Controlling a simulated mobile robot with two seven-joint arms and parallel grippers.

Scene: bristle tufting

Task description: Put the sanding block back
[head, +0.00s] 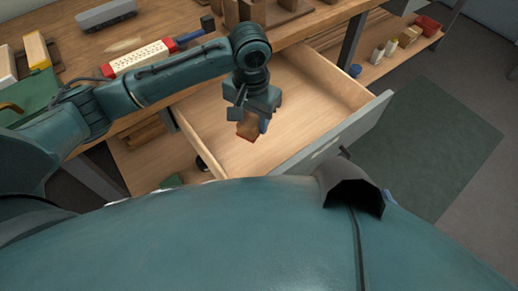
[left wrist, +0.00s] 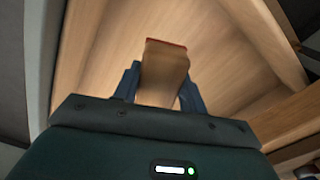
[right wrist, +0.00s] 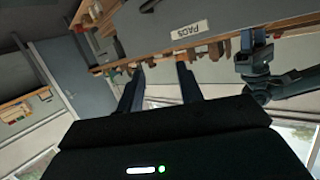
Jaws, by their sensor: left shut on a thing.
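The sanding block (head: 247,129) is a small wooden-brown block with a reddish edge. My left gripper (head: 254,116) is shut on it and holds it over the open drawer (head: 312,82). In the left wrist view the block (left wrist: 163,68) sits between the two fingers (left wrist: 160,90), with the pale wooden drawer (left wrist: 225,45) behind it. The visible drawer floor is bare. My right gripper (right wrist: 160,88) shows in the right wrist view with its fingers apart and nothing between them. The drawer front carries a label reading PADS (right wrist: 188,29).
The workbench (head: 120,47) behind the drawer holds a grey box (head: 105,15), a red-edged perforated block (head: 140,57) and wooden pieces (head: 285,8). A lower shelf (head: 340,52) at the right carries small jars and a red bin (head: 427,26). A dark green mat (head: 425,145) lies on the floor.

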